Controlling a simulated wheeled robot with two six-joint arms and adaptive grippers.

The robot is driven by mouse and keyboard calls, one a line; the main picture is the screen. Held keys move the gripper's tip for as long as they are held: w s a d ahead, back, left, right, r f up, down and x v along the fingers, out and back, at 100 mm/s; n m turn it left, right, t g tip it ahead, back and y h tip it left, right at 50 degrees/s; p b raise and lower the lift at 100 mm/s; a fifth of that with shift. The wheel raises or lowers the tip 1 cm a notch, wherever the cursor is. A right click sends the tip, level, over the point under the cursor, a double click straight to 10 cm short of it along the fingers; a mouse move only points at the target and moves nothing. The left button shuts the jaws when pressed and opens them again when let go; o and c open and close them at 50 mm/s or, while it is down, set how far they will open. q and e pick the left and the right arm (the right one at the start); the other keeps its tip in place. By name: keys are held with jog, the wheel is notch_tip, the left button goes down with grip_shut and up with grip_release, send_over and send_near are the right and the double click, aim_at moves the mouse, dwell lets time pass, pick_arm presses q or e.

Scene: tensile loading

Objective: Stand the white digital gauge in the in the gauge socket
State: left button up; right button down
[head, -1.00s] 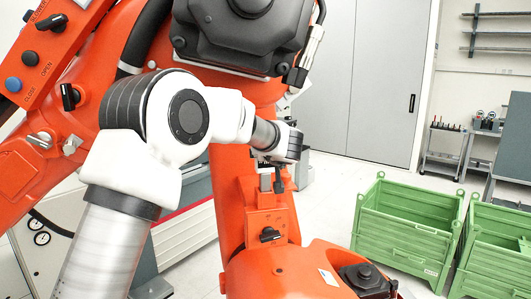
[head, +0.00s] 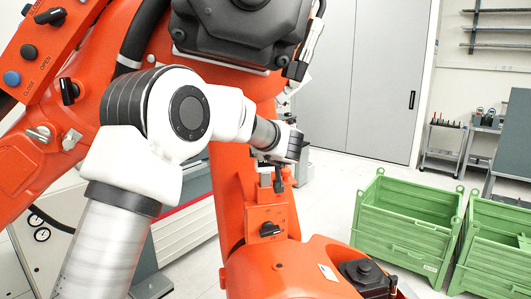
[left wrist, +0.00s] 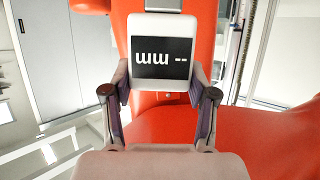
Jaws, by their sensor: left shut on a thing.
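The white digital gauge (left wrist: 163,22) shows in the left wrist view, with a dark display (left wrist: 163,58) whose lettering reads upside down. My left gripper (left wrist: 161,92) is shut on the gauge, one finger at each side of its lower part. In the head view my left arm comes in from the left, and its gripper (head: 278,180) shows only as a small dark part under the wrist, in front of the orange machine. The gauge cannot be made out in the head view. I cannot pick out the gauge socket in either view. My right gripper is not in view.
A large orange machine (head: 228,200) fills the middle and left, close around my left arm. A green crate (head: 400,240) and a second one (head: 500,235) stand on the floor at right. A small cart (head: 441,150) stands farther back. Some floor is clear before the grey cabinet.

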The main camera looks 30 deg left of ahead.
pick_arm(q)
jog(key=shift+f+b, duration=0.55)
jog(key=shift+f, duration=0.7)
jog(key=o, duration=1.4)
jog(key=shift+c, duration=0.2)
jog(key=v, duration=1.1)
jog(key=shift+s+d+r, duration=0.2)
jog(key=shift+s+d, duration=0.05)
jog(key=shift+s+d, duration=0.1)
